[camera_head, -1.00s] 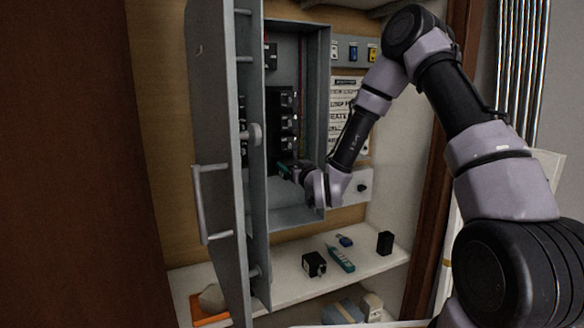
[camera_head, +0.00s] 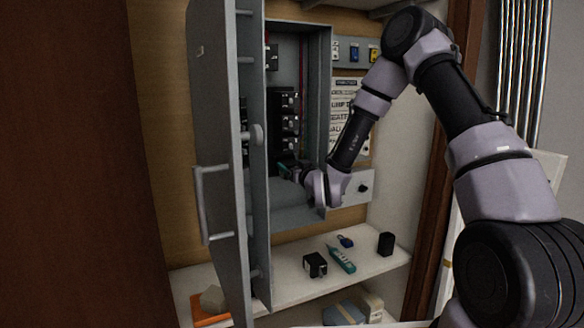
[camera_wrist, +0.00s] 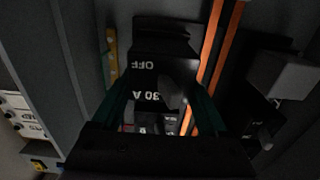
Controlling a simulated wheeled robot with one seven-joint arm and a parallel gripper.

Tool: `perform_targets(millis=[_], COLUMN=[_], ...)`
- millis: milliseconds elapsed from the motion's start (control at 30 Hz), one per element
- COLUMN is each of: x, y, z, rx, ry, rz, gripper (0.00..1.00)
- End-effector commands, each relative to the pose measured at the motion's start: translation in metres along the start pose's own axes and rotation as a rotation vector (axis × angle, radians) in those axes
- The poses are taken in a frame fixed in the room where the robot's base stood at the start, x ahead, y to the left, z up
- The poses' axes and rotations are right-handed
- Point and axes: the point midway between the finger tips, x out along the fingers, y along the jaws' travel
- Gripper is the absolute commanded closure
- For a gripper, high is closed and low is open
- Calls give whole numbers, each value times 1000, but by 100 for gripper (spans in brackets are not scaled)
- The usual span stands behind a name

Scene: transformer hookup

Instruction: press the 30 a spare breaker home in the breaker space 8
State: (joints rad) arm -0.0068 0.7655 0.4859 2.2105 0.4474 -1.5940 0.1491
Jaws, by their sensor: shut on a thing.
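The black 30 A spare breaker (camera_wrist: 152,82) shows in the wrist view between the two fingers of my gripper (camera_wrist: 158,112), its "OFF" and "30 A" markings upside down. My gripper is shut on it. In the head view my gripper (camera_head: 288,170) reaches into the open grey panel box (camera_head: 317,110), low in the breaker column. A stack of black breakers (camera_head: 289,123) sits just above it. The breaker's back and the slot behind it are hidden, so I cannot tell how deep it sits.
The open grey panel door (camera_head: 215,130) stands to the left of the arm. Orange bars (camera_wrist: 212,65) run beside the held breaker.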

Motion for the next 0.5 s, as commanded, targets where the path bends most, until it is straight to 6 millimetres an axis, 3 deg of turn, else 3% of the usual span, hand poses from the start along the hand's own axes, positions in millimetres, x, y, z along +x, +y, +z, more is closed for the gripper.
perform_targets(millis=[500], x=[12], y=[0], z=[0], rx=[0], ry=[1], rz=[0], gripper=[83])
